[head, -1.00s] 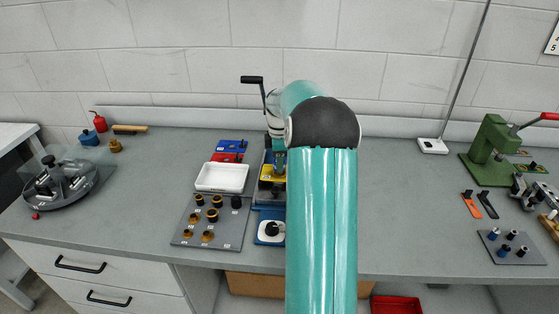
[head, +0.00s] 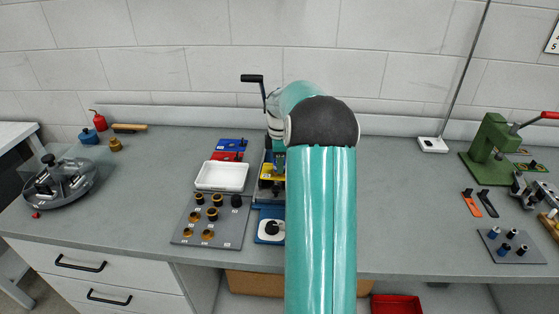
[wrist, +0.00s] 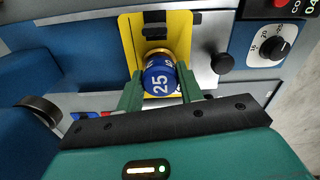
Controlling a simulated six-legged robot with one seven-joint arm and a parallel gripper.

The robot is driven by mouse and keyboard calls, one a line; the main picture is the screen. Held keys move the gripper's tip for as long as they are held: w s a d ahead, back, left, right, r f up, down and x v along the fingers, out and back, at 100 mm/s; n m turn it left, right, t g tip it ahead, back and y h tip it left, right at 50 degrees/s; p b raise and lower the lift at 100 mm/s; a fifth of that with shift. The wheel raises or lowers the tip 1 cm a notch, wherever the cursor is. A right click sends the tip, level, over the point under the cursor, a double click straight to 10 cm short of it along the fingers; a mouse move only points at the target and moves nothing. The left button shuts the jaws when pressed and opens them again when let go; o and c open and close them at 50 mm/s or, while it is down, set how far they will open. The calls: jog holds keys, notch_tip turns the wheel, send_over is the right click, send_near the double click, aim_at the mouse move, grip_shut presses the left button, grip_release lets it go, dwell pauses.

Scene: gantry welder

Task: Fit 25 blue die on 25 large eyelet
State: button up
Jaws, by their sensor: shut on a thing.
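In the wrist view the blue die (wrist: 158,82), marked 25 in white, is between the two green fingers of my gripper (wrist: 160,74), which is shut on it.
The blue machine has a black knob (wrist: 222,63) and a dial (wrist: 277,46) close to the right of my gripper. A grey board (head: 225,232) with several brass and black rings and a white tray (head: 221,177) stand left.

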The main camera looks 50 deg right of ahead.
jog(key=shift+f, duration=0.1)
jog(key=o, duration=1.2)
jog(key=shift+o, duration=0.2)
notch_tip(320, 180, up, 14)
jog(key=shift+f, duration=0.1)
